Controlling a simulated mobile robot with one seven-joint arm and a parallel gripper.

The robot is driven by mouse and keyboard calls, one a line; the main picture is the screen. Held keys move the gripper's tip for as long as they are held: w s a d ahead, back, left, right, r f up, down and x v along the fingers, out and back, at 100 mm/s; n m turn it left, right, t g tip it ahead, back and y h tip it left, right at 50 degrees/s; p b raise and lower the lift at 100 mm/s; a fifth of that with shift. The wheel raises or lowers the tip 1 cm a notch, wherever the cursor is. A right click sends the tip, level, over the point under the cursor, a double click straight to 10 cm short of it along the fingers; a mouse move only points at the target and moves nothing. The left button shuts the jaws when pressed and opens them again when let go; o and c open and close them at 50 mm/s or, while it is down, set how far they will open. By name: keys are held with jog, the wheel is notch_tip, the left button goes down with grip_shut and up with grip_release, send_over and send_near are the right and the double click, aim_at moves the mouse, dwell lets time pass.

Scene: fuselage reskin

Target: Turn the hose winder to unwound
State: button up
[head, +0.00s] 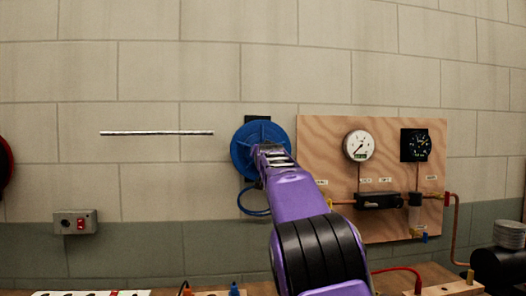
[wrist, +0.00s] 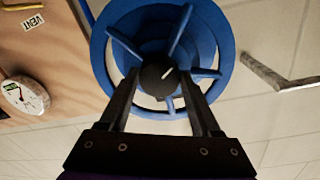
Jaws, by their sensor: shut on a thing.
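The hose winder (head: 242,150) is a blue spoked reel on the block wall, left of the plywood panel. In the wrist view the hose winder (wrist: 222,55) fills the top middle, with a round black knob (wrist: 152,72) at its hub; a white line on the knob points up and to the right. My gripper (wrist: 158,82) has one finger on each side of the knob and is shut on it. In the head view my gripper (head: 268,152) covers the knob and part of the reel's right side. A blue hose loop (head: 252,208) hangs below the reel.
The plywood panel (head: 310,140) right of the reel carries a white dial gauge (head: 359,145), a black gauge (head: 415,145) and pipe fittings. A silver rod (head: 157,133) is on the wall to the left. A switch box (head: 76,222) sits lower left.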

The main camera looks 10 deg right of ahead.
jog(key=shift+a+r+m+p, duration=0.1)
jog(key=shift+m+p, duration=1.8)
jog(key=shift+m, duration=1.6)
jog(key=o, duration=1.4)
jog(key=shift+s+a+r, duration=0.1)
jog(key=shift+s+a, duration=0.05)
jog(key=shift+s, duration=2.75)
jog(key=shift+s+a+r, duration=0.1)
jog(key=shift+s+r, duration=0.05)
jog(key=shift+s, duration=2.75)
jog(key=shift+s+a+r, duration=0.1)
jog(key=shift+s+a, duration=0.05)
jog(key=shift+s, duration=2.75)
